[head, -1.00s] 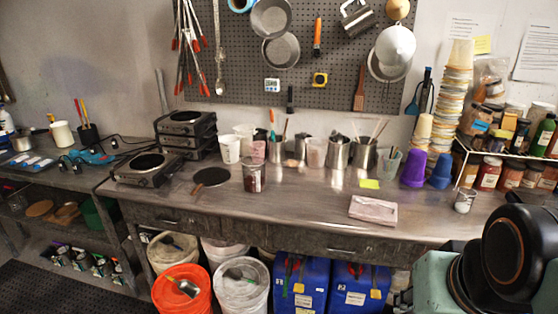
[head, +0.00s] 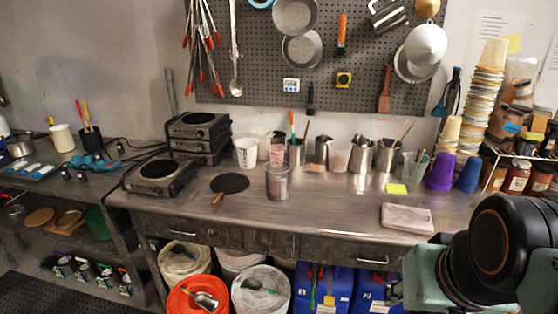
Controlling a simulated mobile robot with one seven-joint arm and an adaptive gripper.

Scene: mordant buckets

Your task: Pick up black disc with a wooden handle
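The black disc (head: 230,183) lies flat on the metal worktop in the head view, between the hot plate and a clear cup. Its short wooden handle (head: 217,199) points toward the front edge of the worktop. My folded arm fills the lower right corner, well to the right of the disc. My gripper itself does not show.
A hot plate (head: 157,175) stands left of the disc and a clear cup (head: 278,182) close to its right. White cups (head: 246,152) and metal beakers (head: 361,155) stand behind. The worktop (head: 330,210) is mostly clear in front. Buckets (head: 262,290) stand below.

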